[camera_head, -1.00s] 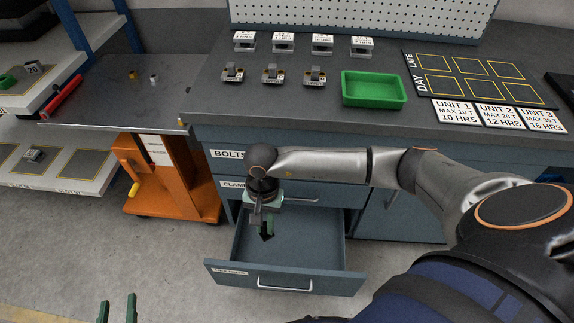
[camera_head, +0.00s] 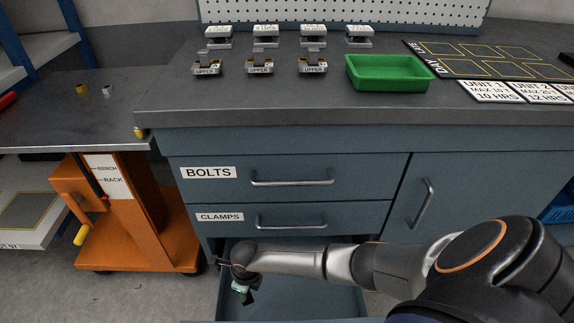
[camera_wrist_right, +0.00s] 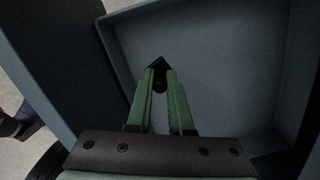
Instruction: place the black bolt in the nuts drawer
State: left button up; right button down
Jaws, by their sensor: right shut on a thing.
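The open drawer (camera_head: 320,301) is the lowest one, under the clamps drawer, and looks empty. Its front and label are out of the head view now. My right gripper (camera_head: 243,291) points down over the left part of this drawer. In the right wrist view my gripper (camera_wrist_right: 161,80) has its green fingers closed on a small black bolt (camera_wrist_right: 157,68) at the tips, above the bare drawer floor (camera_wrist_right: 220,65). I cannot tell how high the bolt is above the floor. My left gripper is out of view.
Shut drawers labelled BOLTS (camera_head: 208,173) and CLAMPS (camera_head: 220,217) are above the open one. On the counter stand a green tray (camera_head: 390,88) and several clamps (camera_head: 260,66). An orange cart (camera_head: 135,230) stands at the left.

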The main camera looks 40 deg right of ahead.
jog(key=s+d+f+b, duration=0.1)
jog(key=d+f, duration=0.1)
jog(key=d, duration=0.2)
jog(key=s+d+f+b, duration=0.2)
jog(key=d+f, duration=0.1)
jog(key=s+d+f+b, duration=0.1)
jog(key=d+f+b, duration=0.1)
jog(key=d+f, duration=0.1)
jog(key=shift+s+d+f, duration=0.15)
jog(key=shift+d, duration=0.3)
jog(key=shift+s+d+f, duration=0.1)
jog(key=shift+s+d, duration=0.05)
jog(key=shift+d, duration=0.25)
jog(key=f+b, duration=0.1)
jog(key=f, duration=0.1)
jog(key=d+f+b, duration=0.1)
jog(key=f+b, duration=0.1)
jog(key=shift+s+f, duration=0.2)
jog(key=shift+f, duration=0.05)
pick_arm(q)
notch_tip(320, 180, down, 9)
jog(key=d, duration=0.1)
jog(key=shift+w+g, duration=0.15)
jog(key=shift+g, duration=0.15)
pick_arm(e)
jog(key=shift+r, duration=0.15)
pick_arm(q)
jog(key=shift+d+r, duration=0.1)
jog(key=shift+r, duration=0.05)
